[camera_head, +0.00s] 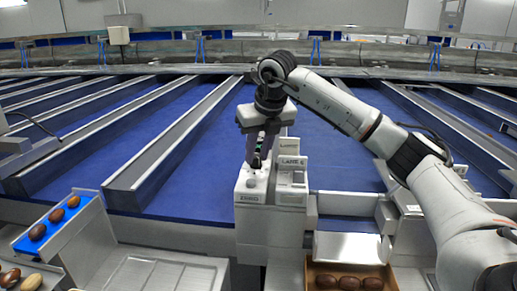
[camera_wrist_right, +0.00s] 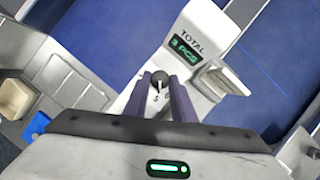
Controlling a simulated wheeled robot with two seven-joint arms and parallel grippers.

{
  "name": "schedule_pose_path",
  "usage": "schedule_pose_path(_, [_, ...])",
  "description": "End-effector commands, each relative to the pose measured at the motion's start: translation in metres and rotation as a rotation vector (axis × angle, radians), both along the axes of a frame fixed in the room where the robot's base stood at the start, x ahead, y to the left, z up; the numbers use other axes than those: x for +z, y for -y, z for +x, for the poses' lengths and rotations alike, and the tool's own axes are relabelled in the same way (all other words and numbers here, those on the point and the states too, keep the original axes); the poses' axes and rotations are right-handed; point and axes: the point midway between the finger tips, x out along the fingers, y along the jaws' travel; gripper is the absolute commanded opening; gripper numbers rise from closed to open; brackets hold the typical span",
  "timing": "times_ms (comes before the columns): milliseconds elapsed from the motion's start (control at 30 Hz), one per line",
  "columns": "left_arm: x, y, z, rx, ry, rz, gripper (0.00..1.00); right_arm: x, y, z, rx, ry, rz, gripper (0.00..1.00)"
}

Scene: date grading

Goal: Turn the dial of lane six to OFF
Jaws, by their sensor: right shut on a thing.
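A pale control box (camera_head: 262,217) stands at the near end of the blue lanes in the head view. Its top also shows in the right wrist view (camera_wrist_right: 214,45), with the word TOTAL and a small green-lit display (camera_wrist_right: 185,50). A small dark dial knob (camera_wrist_right: 160,77) with a light pointer mark sits on this top, with small printed marks beside it. My right gripper (camera_wrist_right: 160,92) reaches down from above and is shut on the dial, one finger on each side. In the head view the gripper (camera_head: 256,165) largely hides the dial. My left gripper is not in view.
Blue lanes with grey dividers (camera_head: 180,140) run behind the box. A blue-lined tray (camera_head: 22,243) with several dates is at the left. A brown box (camera_head: 315,272) with dates is at the front right. A grey panel (camera_head: 165,270) lies front left.

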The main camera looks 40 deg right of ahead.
Motion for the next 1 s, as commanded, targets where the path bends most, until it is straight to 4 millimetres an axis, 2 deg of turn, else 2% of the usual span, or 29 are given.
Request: schedule_pose_path(1000, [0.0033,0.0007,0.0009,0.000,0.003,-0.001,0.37,0.0021,-0.0060,0.0076,-0.970,0.005,0.000,0.01])
